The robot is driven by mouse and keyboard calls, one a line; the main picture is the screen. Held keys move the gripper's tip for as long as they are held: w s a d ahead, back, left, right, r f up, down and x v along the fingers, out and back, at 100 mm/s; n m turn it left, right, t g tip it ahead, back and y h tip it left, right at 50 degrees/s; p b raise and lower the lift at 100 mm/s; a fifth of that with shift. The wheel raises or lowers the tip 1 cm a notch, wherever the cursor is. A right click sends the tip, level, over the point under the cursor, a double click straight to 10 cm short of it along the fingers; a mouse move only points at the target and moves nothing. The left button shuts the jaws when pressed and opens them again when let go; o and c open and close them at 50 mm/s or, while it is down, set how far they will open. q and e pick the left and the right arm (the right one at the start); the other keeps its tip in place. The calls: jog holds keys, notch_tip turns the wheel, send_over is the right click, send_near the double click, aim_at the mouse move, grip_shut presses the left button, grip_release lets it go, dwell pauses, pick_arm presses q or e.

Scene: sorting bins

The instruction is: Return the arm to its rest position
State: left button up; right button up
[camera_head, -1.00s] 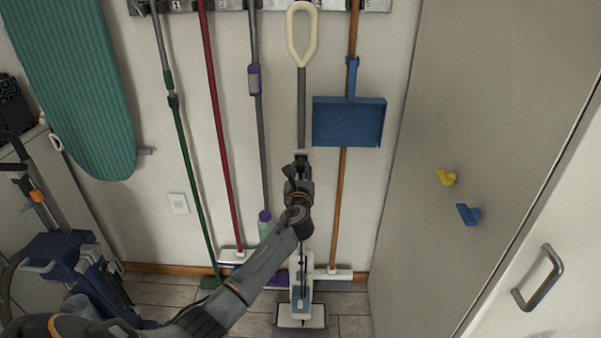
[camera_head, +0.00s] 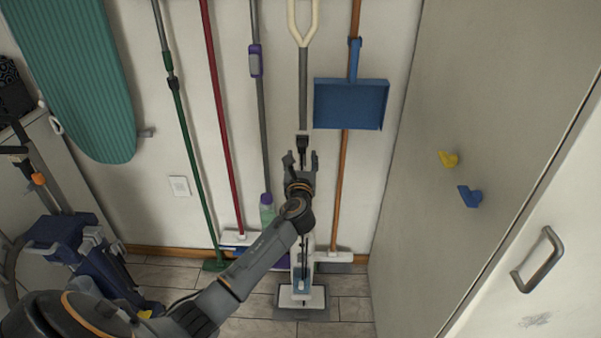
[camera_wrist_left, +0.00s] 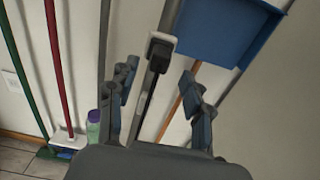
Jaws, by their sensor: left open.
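My left gripper (camera_head: 301,157) is open and empty, in front of the back wall. Its tips are just below a small black block (camera_head: 302,142) at the lower end of the grey pole (camera_head: 303,88) with a cream loop handle (camera_head: 302,20). In the left wrist view, both fingers (camera_wrist_left: 160,82) stand apart, with the black block (camera_wrist_left: 158,57) and a dark strip below it seen between them; a pale plate shows behind the block. My left forearm hides part of the white-headed mop (camera_head: 303,296) on the floor. My right gripper is not in view.
A blue dustpan (camera_head: 350,104) hangs right of the gripper. Several long-handled tools lean left, including a red pole (camera_head: 217,110). A teal ironing board (camera_head: 75,75) and blue cart (camera_head: 75,245) are left. A cabinet door handle (camera_head: 538,260) is right.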

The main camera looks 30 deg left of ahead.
pick_arm(q)
jog(key=v, duration=0.8)
notch_tip(320, 180, down, 20)
jog(key=s+d+n+g+h, duration=0.2)
jog(key=s+n+g+h, duration=0.1)
jog(key=n, duration=0.1)
jog(key=s+d+f+n+g+h, duration=0.2)
jog(key=s+f+n, duration=0.2)
jog(key=s+f, duration=0.5)
jog(key=s+d+f+n+g+h, duration=0.1)
jog(key=s+d+f+n+g, duration=0.2)
jog(key=f, duration=0.9)
jog(key=s+d+f+n+g+h, duration=0.1)
jog(key=s+f+n, duration=0.4)
jog(key=s, duration=0.7)
jog(key=s+d+f+n+g+h, duration=0.1)
jog(key=s+d+f+n+g, duration=0.2)
jog(key=s, duration=1)
jog(key=s+d+f+n+g+h, duration=0.1)
jog(key=s+d+f+n+g, duration=0.1)
jog(key=s+f+n, duration=0.6)
jog(key=s+d+f, duration=0.1)
jog(key=s+f, duration=0.1)
jog(key=s, duration=0.3)
jog(key=shift+f, duration=0.15)
jog(key=shift+w+d, duration=0.1)
jog(key=shift+w, duration=0.05)
